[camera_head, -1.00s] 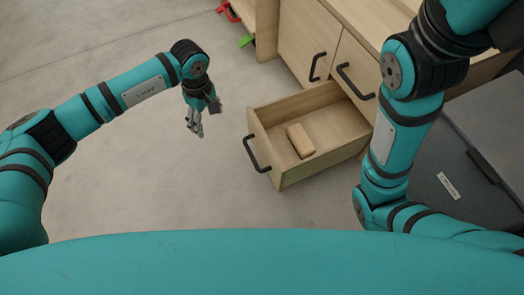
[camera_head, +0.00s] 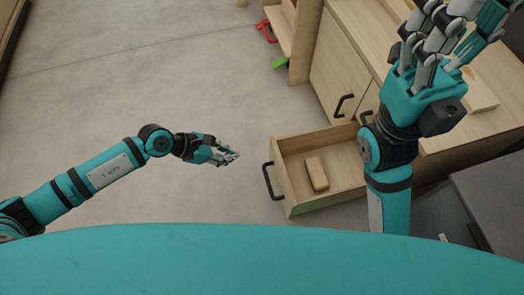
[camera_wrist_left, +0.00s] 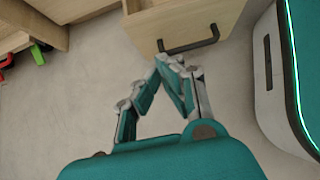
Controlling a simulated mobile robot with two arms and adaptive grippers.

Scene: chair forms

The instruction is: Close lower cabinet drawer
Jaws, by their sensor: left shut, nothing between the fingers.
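The lower cabinet drawer (camera_head: 283,192) stands pulled out of the wooden cabinet (camera_head: 335,62), with a light wooden block (camera_head: 317,173) lying inside. Its black bar handle (camera_head: 270,181) is on the front face. My left gripper (camera_head: 234,155) is shut and empty, left of the handle and apart from it. In the left wrist view its fingertips (camera_wrist_left: 168,62) meet just below the handle (camera_wrist_left: 188,47) in the picture. My right gripper (camera_head: 450,35) is raised over the cabinet top at the upper right; its fingertips are partly cut off by the picture edge.
A dark grey box-like thing (camera_head: 495,195) stands to the right of the drawer. An open compartment with red (camera_head: 266,31) and green (camera_head: 279,63) items is at the top. The concrete floor (camera_head: 120,70) left of the drawer is clear.

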